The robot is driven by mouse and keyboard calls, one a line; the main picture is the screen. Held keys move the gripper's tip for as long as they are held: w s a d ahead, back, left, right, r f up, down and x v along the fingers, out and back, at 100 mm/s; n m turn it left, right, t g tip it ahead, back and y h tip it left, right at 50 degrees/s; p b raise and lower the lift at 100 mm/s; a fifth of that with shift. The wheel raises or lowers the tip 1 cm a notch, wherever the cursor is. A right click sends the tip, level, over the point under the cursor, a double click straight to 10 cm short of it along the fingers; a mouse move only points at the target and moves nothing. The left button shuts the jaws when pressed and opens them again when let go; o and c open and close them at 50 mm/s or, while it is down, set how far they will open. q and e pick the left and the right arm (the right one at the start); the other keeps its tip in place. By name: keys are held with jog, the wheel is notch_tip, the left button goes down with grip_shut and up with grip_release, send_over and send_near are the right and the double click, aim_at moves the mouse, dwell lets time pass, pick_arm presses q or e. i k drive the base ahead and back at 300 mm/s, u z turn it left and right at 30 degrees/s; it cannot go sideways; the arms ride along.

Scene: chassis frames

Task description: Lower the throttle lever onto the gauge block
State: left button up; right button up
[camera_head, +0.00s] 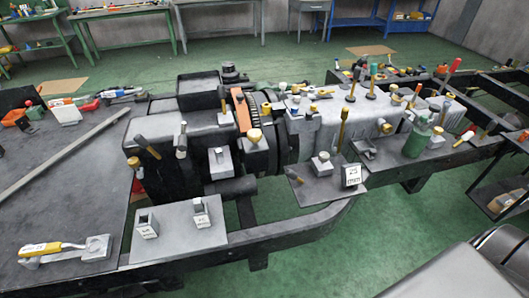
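Several levers are in view, and I cannot tell for sure which one is the throttle lever. A yellow-handled lever (45,248) lies nearly flat at the lower left, its far end at a grey square base (97,247). Small blocks with white "mm" labels look like gauge blocks. One block (147,227) and another block (201,214) stand on a light grey plate at the lower middle left. A third labelled block (351,176) stands on a plate right of centre. Neither of my grippers shows in the head view.
A dark engine and gearbox (195,135) fills the middle of the chassis frame, with many upright levers and knobs. A green cylinder (416,142) stands to the right. A dark frame rail (290,222) runs along the front.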

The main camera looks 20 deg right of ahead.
aim_at(182, 138)
jog(key=z, duration=0.8)
jog(key=k, duration=0.75)
jog(key=z, duration=0.8)
jog(key=i, duration=1)
jog(key=u, duration=0.6)
